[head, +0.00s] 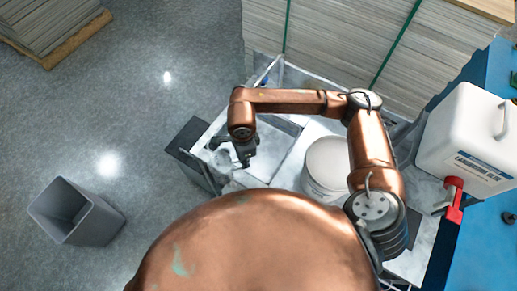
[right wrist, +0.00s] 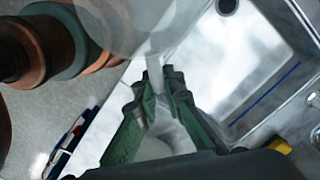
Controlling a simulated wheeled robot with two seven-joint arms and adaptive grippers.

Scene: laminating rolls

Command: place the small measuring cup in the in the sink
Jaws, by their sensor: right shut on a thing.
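My right gripper (head: 236,158) is shut on the small measuring cup, a clear, see-through vessel. In the right wrist view the green fingers (right wrist: 162,78) pinch its pale handle, and the blurred cup body (right wrist: 125,22) extends past the fingertips toward the top edge. In the head view the cup is hard to make out beside the gripper. The metal sink (head: 272,147) lies just right of the gripper, partly under my right arm. In the right wrist view its pale basin (right wrist: 245,65) with a dark round drain lies right of the fingers. My left gripper is not in view.
A white bucket (head: 325,164) stands right of the sink. A white canister (head: 468,140) with a red tap (head: 454,198) stands farther right. Stacked sheets (head: 335,35) are behind the sink. A grey bin (head: 75,212) stands on the open floor at left.

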